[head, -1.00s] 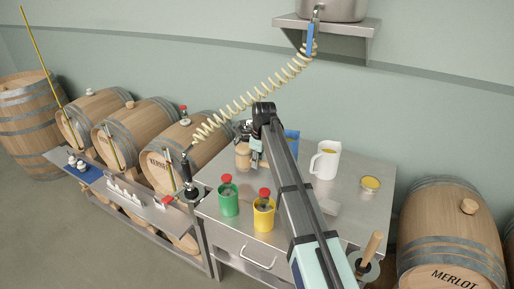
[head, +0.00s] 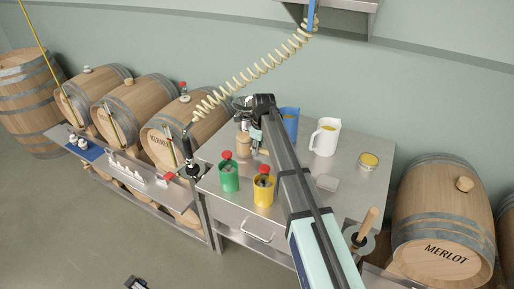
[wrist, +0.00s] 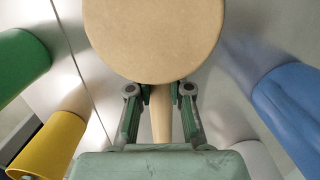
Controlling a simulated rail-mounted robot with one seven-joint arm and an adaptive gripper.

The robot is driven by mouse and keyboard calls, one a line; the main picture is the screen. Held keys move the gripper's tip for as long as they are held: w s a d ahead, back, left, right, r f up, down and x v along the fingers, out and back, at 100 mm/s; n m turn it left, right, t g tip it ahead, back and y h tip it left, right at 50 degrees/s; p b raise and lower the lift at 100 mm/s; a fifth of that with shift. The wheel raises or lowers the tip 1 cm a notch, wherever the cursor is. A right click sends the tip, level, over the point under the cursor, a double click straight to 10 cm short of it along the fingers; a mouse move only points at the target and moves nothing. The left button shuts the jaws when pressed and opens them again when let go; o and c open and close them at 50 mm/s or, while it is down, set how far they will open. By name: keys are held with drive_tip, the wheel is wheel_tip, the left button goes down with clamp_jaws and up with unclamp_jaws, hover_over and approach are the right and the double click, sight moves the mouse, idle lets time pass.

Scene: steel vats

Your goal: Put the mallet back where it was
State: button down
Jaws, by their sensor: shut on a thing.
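The mallet has a pale round wooden head (wrist: 155,40) and a wooden handle (wrist: 162,118). In the wrist view my gripper (wrist: 160,92) is shut on the handle just below the head. In the head view the mallet (head: 243,143) shows at the back left of the steel table, partly hidden by my gripper (head: 257,138). I cannot tell whether it touches the table top.
A green cup (head: 229,180) and a yellow cup (head: 263,192) stand in front. A blue jug (head: 290,122), white jug (head: 325,138) and small tin (head: 368,162) stand right. A coiled hose (head: 245,80) hangs above. A wooden-handled tool (head: 367,226) stands at the front right corner.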

sight(260, 147)
drive_tip(key=c, duration=1.1)
unclamp_jaws()
drive_tip(key=r+b, duration=0.1)
drive_tip(key=r, duration=0.3)
drive_tip(key=d+r+b, duration=0.1)
drive_tip(key=r, duration=0.3)
drive_tip(key=r+b, duration=0.1)
drive_tip(key=r, duration=0.3)
drive_tip(key=shift+s+d, duration=0.15)
drive_tip(key=shift+s, duration=0.1)
